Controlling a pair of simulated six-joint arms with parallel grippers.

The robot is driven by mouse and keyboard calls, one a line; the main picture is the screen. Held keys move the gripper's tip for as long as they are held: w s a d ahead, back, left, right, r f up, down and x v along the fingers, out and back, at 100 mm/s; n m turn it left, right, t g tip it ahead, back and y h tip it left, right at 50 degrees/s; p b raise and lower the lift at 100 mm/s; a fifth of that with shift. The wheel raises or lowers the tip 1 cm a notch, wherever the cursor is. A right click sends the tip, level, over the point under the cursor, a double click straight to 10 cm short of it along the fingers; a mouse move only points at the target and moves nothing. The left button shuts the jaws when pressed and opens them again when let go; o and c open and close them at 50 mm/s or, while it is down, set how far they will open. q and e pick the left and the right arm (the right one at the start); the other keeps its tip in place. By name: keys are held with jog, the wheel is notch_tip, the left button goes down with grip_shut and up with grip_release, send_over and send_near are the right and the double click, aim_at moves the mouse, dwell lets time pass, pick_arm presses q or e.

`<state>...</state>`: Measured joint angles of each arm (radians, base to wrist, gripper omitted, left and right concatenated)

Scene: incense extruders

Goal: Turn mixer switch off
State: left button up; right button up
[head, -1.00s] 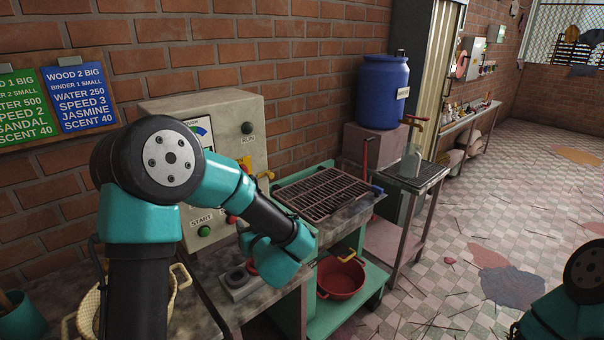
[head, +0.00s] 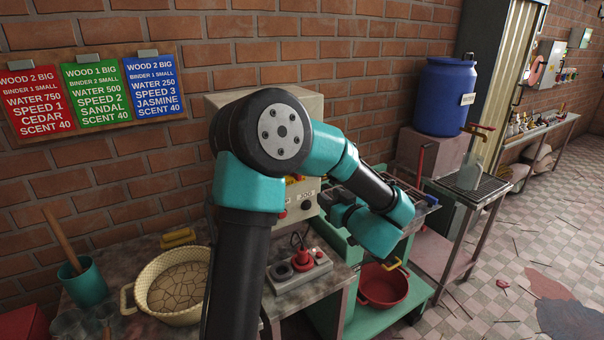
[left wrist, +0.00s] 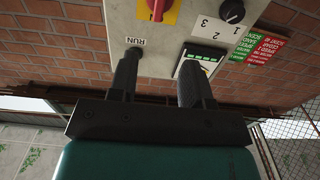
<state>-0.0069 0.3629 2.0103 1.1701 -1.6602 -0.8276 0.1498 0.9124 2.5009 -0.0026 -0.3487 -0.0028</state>
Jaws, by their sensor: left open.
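The grey control box (head: 314,108) stands against the brick wall in the head view, mostly hidden behind my left arm. In the left wrist view its panel (left wrist: 115,15) appears upside down, with a red switch on yellow (left wrist: 158,10) at the top edge, a black numbered dial (left wrist: 232,11) and a lit display (left wrist: 203,57). My left gripper (left wrist: 162,62) is open and empty, its fingers pointing at the panel. One fingertip overlaps the dark RUN knob; I cannot tell whether they touch. In the head view the left gripper (head: 337,205) is in front of the box's lower right.
A woven basin (head: 140,300) and a teal cup (head: 85,282) stand on the table at left. A socket strip (head: 300,275) with a red plug lies below my arm. A red pot (head: 384,288) sits on the lower green shelf. A blue barrel (head: 444,95) stands at right.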

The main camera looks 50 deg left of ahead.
pick_arm(q)
jog(key=x, duration=1.7)
grip_shut()
